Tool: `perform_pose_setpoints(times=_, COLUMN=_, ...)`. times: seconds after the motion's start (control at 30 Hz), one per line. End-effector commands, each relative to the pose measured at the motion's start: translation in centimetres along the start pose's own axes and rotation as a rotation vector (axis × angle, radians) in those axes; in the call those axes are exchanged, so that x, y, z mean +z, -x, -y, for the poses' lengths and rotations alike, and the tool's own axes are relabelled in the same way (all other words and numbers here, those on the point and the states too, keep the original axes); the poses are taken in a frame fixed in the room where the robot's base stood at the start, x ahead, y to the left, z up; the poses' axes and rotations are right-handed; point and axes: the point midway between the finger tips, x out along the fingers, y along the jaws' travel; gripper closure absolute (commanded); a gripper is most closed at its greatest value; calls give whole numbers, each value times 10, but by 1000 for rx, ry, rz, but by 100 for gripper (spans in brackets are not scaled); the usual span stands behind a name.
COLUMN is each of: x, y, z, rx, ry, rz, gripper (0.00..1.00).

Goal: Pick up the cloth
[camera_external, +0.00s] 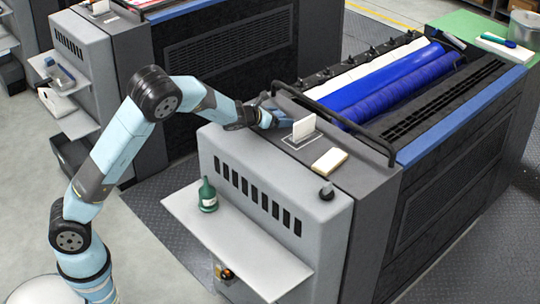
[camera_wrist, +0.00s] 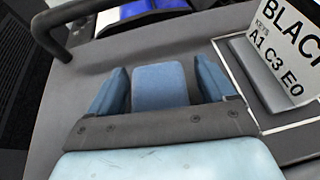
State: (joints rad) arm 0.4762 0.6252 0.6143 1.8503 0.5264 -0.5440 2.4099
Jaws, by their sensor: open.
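A blue cloth (camera_wrist: 158,92) lies on the grey top of the press. In the wrist view it sits between my two blue fingers, with a gap to each side. My gripper (camera_wrist: 162,70) is open, and its fingers flank the cloth without visibly pressing on it. In the external view my gripper (camera_external: 262,114) is low at the near left part of the press top. The cloth there is small and partly hidden by my fingers, so its contact with them is hard to tell.
A white card (camera_external: 304,127) lettered "BLACK" stands close to the right of my gripper. A black rail (camera_external: 345,132) runs behind.

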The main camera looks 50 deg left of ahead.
Motion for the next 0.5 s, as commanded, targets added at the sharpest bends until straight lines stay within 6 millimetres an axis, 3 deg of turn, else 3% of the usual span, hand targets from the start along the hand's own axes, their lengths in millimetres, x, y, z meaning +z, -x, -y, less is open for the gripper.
perform_pose_setpoints(times=0.2, x=0, y=0, z=0, rx=0, ry=0, rz=0, gripper=19)
perform_pose_setpoints(times=0.5, x=0, y=0, z=0, rx=1, ry=0, rz=0, gripper=48)
